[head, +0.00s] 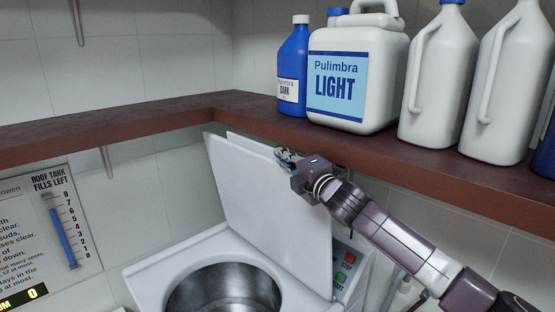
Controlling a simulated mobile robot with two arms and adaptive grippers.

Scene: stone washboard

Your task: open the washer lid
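The washer (190,258) is a white top-loading machine at the bottom middle, with a round steel drum (225,292) that lies uncovered. Its white lid (270,205) stands raised, steeply tilted, behind and to the right of the drum opening. My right gripper (286,156) is at the lid's upper right edge, close to it or touching it. Its fingers are small and partly hidden, so I cannot tell whether they are open or shut. My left gripper is not in view.
A dark red shelf (120,122) runs along both walls just above the lid. A blue bottle (293,62), a white Pulimbra jug (385,60) and more jugs stand on it. A control panel (346,268) with red and green buttons is at the washer's right. A gauge sign (68,220) hangs left.

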